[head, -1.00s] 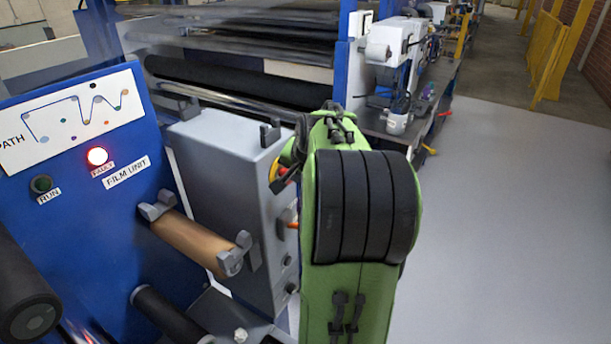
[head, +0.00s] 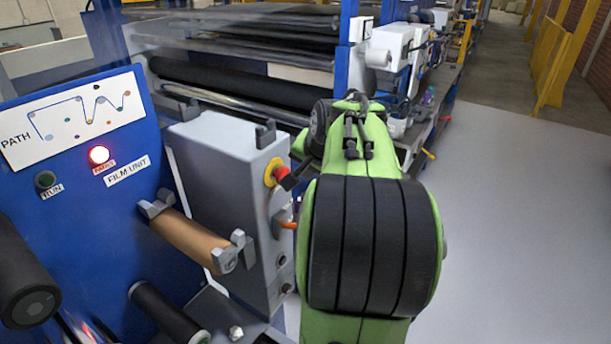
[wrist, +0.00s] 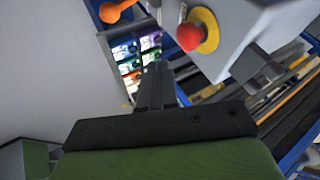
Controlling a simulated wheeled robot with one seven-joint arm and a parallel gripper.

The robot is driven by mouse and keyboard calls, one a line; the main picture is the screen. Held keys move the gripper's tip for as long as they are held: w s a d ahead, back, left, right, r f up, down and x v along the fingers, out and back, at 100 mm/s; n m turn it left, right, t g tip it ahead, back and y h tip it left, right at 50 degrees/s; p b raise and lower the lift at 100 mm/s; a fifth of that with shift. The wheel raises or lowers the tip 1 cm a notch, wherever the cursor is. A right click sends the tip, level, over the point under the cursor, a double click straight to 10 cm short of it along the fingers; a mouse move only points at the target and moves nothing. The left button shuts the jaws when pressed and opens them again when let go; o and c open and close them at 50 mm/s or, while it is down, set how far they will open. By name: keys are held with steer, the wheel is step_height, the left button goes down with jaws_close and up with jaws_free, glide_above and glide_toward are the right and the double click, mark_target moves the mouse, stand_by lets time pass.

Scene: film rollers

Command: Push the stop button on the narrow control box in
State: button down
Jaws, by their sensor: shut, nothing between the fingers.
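The narrow grey control box (head: 225,160) stands right of the blue panel. Its red stop button (head: 282,172) sits in a yellow collar high on the box's right-hand face. In the wrist view the red stop button (wrist: 190,36) shows at upper right, on its yellow collar (wrist: 209,30). My gripper (wrist: 157,72) is shut and empty, its grey fingers together, left of and below the button in that picture. I see a gap between fingers and button there, and no contact. In the head view my green arm hides most of the gripper.
An orange-knobbed lever (wrist: 115,11) shows in the wrist view, and on the box's lower side in the head view (head: 289,226). A brown roller (head: 188,238) juts out at the box's front. The blue panel (head: 110,215) is at left. Open grey floor (head: 510,230) lies to the right.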

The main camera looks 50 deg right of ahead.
steer(key=v, duration=0.3)
steer(key=shift+s+r, duration=0.2)
steer(key=shift+s, duration=0.2)
